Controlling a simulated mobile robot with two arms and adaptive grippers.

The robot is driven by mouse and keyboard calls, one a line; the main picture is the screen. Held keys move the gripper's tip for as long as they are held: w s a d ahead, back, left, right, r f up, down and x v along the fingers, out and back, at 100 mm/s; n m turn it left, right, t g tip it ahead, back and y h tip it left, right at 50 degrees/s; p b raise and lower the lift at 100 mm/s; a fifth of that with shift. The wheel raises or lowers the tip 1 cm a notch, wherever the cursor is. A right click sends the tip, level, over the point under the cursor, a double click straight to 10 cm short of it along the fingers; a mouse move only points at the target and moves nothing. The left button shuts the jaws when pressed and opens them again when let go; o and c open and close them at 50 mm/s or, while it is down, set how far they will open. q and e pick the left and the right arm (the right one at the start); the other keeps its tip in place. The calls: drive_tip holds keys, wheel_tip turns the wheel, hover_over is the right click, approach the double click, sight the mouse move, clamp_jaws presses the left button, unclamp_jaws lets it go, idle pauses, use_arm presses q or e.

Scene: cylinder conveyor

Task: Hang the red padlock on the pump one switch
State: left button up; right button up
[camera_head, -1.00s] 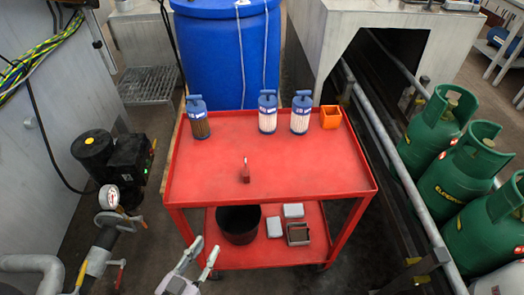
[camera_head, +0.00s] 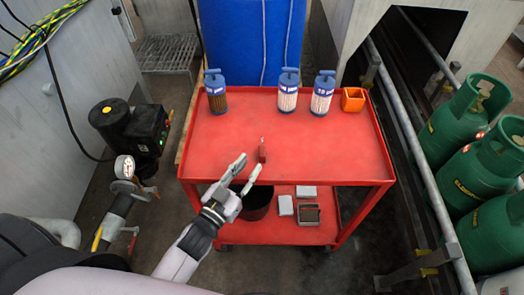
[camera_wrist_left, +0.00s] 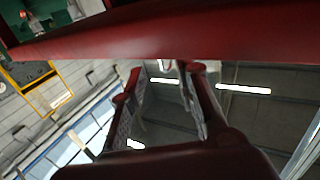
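The small red padlock (camera_head: 262,152) stands on the red cart top (camera_head: 225,150), near the front edge. My left gripper (camera_head: 248,164) is just left of and in front of the padlock, fingers apart and empty. It appears to be at the cart's front edge; its exact height is unclear. In the left wrist view the two fingers (camera_wrist_left: 160,72) are spread with nothing between them, and the padlock cannot be made out. A black switch box (camera_head: 152,128) with a green light sits by the pump motor (camera_head: 108,113) at left. My right gripper is not in view.
Three blue-capped filter cylinders (camera_head: 288,92) and an orange holder (camera_head: 353,99) stand along the cart's back. A black bucket (camera_head: 257,205) and small boxes are on the lower shelf. Green gas bottles (camera_head: 462,120) stand at right. A gauge (camera_head: 124,168) and pipes stand at left.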

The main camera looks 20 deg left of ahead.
sight(262, 150)
use_arm(q)
drive_tip(key=p+x, duration=0.1)
drive_tip(key=x, duration=0.3)
drive_tip(key=shift+w+d+r, duration=0.1)
drive_tip(key=shift+w+r, duration=0.1)
drive_tip(key=shift+w+d+f, duration=0.1)
drive_tip(key=shift+w+d, duration=0.05)
drive_tip(key=shift+w, duration=0.3)
drive_tip(key=shift+c, duration=0.5)
clamp_jaws()
